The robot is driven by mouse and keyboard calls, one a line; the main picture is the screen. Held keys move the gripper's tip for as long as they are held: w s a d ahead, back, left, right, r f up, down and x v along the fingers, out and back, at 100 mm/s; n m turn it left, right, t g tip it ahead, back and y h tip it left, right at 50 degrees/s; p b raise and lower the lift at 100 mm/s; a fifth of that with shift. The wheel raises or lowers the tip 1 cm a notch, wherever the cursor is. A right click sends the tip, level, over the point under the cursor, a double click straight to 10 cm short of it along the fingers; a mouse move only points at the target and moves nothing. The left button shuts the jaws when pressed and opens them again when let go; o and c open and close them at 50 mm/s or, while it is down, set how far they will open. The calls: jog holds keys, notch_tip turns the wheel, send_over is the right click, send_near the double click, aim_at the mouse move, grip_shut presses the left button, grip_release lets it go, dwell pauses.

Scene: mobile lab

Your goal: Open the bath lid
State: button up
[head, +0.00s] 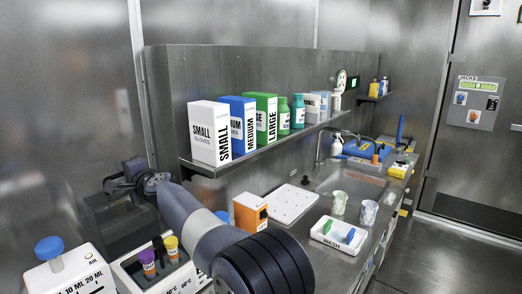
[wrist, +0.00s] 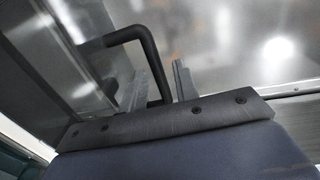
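In the wrist view a black bent handle (wrist: 128,34) runs down between the two fingers of my gripper (wrist: 162,88). The fingers are apart with the handle between them. I cannot tell whether both press on it.
Glove boxes (head: 209,132) stand on a shelf (head: 255,153) above.

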jog(key=shift+w+a+r+h+p, duration=0.1)
jog(key=shift+w+a+h+p, duration=0.4)
jog(key=shift+p, duration=2)
jog(key=a+p, duration=0.1)
jog(key=p, duration=0.3)
jog(key=shift+w+g, duration=0.3)
jog(key=shift+g, duration=0.1)
jog(key=b+v, duration=0.5)
jog(key=v, duration=0.3)
jog(key=shift+f, duration=0.3)
jog(key=shift+d, duration=0.15)
